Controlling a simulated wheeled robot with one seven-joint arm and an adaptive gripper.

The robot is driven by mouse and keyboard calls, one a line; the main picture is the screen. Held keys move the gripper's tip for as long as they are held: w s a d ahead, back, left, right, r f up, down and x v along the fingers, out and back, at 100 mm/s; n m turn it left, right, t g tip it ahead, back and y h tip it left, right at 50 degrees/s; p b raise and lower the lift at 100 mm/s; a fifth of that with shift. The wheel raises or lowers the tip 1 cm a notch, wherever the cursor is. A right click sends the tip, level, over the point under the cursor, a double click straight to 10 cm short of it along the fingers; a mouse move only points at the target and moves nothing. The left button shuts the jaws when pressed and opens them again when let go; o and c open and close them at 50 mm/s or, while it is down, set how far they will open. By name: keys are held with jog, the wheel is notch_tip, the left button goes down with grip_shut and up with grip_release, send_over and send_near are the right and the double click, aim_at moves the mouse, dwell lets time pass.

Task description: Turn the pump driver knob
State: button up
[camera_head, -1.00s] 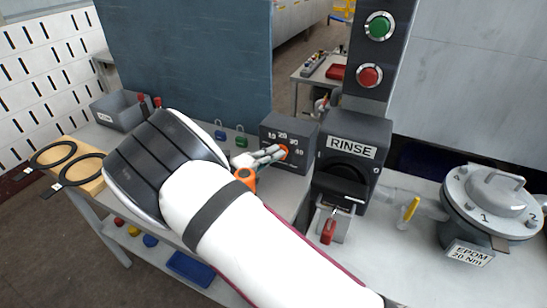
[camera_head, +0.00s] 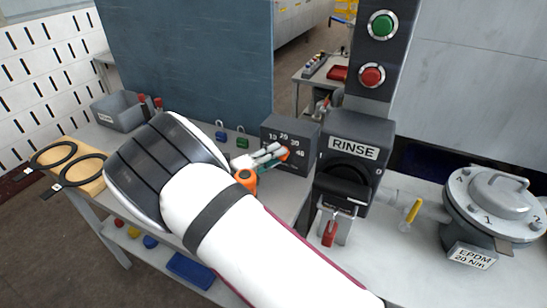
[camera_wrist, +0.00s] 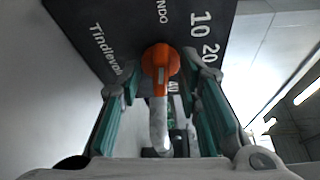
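The pump driver is a dark box (camera_head: 303,135) on the bench with a dial marked 10 to 40. Its orange knob (camera_head: 285,153) is partly hidden behind my gripper (camera_head: 270,156) in the head view. In the wrist view the orange knob (camera_wrist: 160,60) sits on the dark face, with a pale bar running from it towards the camera. My gripper's teal-padded fingers (camera_wrist: 163,75) stand apart, one on each side of the knob. Gaps show beside it, and I cannot tell whether the fingertips touch it.
A dark RINSE unit (camera_head: 351,160) stands just right of the box, with a red-handled valve (camera_head: 329,233) below it. A green button (camera_head: 382,25) and red button (camera_head: 371,76) are on the post above. Blue and green padlocks (camera_head: 242,141) lie left of the box.

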jog(key=shift+r, duration=0.1)
jog(key=o, duration=0.5)
jog(key=r, duration=0.6)
jog(key=shift+w+r, duration=0.2)
jog(key=shift+w, duration=0.05)
jog(key=r, duration=0.2)
jog(key=shift+s+r, duration=0.3)
jog(key=shift+r, duration=0.1)
jog(key=c, duration=0.5)
jog(key=shift+r, duration=0.4)
